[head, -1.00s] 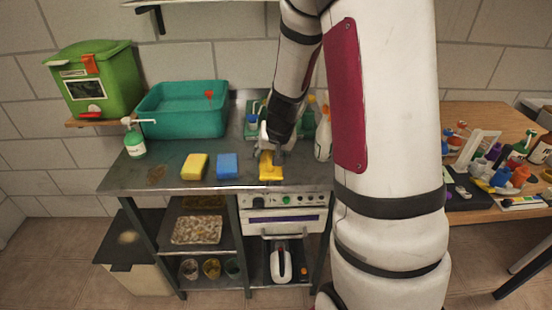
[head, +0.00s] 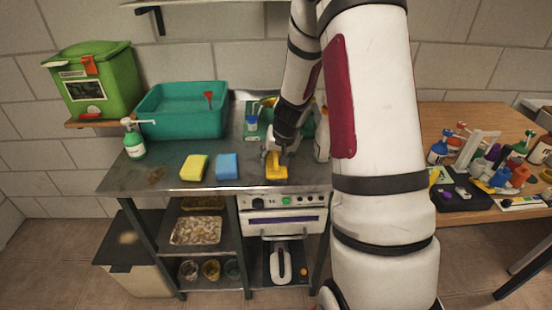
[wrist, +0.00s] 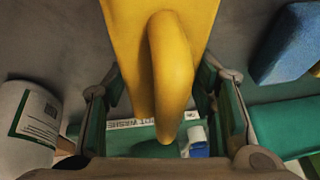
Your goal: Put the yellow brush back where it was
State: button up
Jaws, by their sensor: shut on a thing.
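The yellow brush (head: 277,174) is at the front of the steel counter, right of the blue sponge. My gripper (head: 273,152) is shut on it from above. In the wrist view the brush's yellow handle (wrist: 172,70) lies between the two green-padded fingers of my gripper (wrist: 162,105). Its bristles do not show clearly. I cannot tell whether the brush touches the counter or hangs just above it.
The blue sponge (head: 227,166) and yellow sponge (head: 194,167) lie left on the counter (head: 170,180). A teal basin (head: 180,125) and green pump bottle (head: 134,141) stand behind. A white bottle (head: 321,145) stands right of my gripper, beside a green tray (wrist: 125,138).

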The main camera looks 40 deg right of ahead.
jog(key=shift+f, duration=0.1)
jog(key=o, duration=1.1)
